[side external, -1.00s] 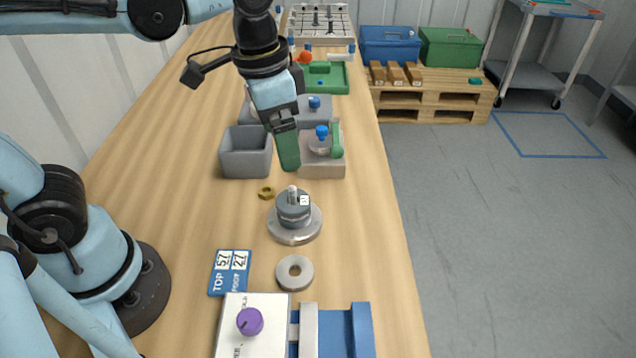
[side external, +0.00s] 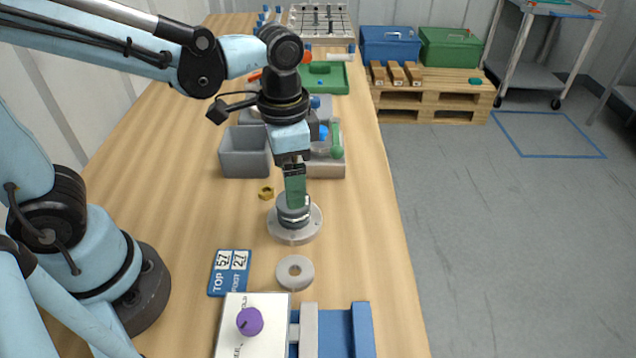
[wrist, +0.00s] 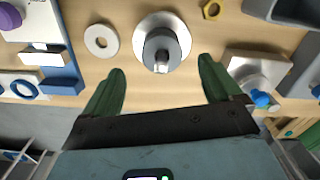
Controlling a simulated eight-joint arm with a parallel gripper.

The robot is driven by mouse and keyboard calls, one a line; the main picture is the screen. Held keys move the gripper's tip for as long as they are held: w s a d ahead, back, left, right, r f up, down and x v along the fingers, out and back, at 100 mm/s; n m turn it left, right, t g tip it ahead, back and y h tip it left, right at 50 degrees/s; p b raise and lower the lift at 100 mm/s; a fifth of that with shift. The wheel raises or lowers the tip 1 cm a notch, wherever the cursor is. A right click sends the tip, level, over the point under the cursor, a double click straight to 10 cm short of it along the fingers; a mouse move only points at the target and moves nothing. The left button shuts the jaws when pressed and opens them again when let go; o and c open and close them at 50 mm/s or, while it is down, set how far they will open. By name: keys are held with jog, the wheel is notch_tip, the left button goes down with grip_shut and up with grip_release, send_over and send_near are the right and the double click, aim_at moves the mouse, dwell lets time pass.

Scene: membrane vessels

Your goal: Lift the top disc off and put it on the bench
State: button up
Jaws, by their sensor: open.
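A stack of dark grey discs (side external: 291,214) sits on a round silver base (side external: 293,236) on the bench, with a spindle at its centre. In the wrist view the stack (wrist: 161,46) lies ahead of the fingers, with the silver base (wrist: 178,20) around it. My gripper (side external: 297,204) has green fingers. In the side view they are just above and in front of the stack's top. In the wrist view my gripper (wrist: 162,82) is open and empty, its fingertips to either side and short of the stack. The spindle's top is hidden by the fingers in the side view.
A flat silver ring (side external: 295,273) and a blue card marked TOP and FOOT (side external: 230,273) lie nearer. A brass nut (side external: 266,193) lies left of the stack. A grey bin (side external: 245,155) stands behind. Bare bench (side external: 365,225) lies to the right.

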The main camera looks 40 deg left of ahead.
jog(key=shift+w+f, duration=0.15)
jog(key=shift+f, duration=2.35)
jog(key=shift+c, duration=0.4)
jog(key=c, duration=1.1)
jog(key=shift+o, duration=0.2)
jog(key=shift+r, duration=0.2)
notch_tip(320, 180, up, 13)
jog(key=shift+f, duration=0.2)
